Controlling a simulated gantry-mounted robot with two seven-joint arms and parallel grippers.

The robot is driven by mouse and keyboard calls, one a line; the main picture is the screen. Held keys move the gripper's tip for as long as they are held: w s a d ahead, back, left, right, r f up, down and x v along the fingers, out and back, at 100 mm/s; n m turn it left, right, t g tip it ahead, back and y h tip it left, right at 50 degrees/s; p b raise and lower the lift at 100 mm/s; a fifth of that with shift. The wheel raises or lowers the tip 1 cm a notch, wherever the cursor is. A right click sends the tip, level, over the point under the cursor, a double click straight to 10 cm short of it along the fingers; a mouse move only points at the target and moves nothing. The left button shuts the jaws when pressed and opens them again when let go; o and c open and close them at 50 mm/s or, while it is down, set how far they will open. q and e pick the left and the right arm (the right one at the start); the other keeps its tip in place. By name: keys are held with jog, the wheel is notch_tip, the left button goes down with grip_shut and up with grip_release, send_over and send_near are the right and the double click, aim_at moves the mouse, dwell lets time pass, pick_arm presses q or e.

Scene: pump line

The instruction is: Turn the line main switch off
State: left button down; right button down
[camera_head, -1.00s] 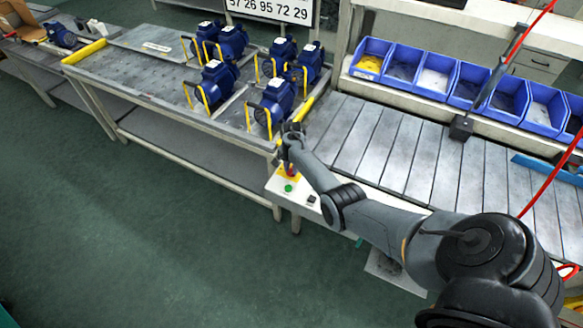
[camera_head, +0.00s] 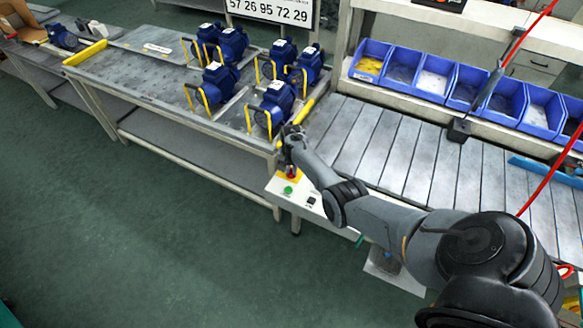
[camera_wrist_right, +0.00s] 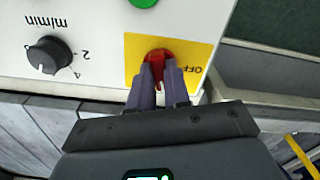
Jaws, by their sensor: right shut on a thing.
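The main switch is a red rotary knob (camera_wrist_right: 158,60) on a yellow plate (camera_wrist_right: 190,47) marked OFF, on a white control panel (camera_wrist_right: 85,25). In the head view the red knob (camera_head: 291,172) shows just below my right gripper (camera_head: 290,150), on the panel (camera_head: 308,210) at the conveyor's near left corner. In the right wrist view my right gripper (camera_wrist_right: 158,88) has its two fingers closed around the knob. The fingers hide part of the knob and of the plate's lettering. My left gripper does not show.
A green button (camera_head: 288,190) and a black dial (camera_wrist_right: 47,56) sit on the same panel. A table (camera_head: 150,85) with several blue pumps stands to the left. The slatted conveyor (camera_head: 400,145) lies to the right, with blue bins (camera_head: 435,78) behind it.

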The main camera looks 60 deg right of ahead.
jog(key=n+p, duration=0.1)
jog(key=n, duration=0.2)
jog(key=shift+n, duration=0.4)
jog(key=n, duration=0.3)
jog(key=shift+n+p, duration=0.3)
jog(key=n, duration=0.4)
jog(key=shift+n, duration=1.4)
jog(key=c, duration=1.1)
grip_release()
jog(key=shift+r, duration=0.1)
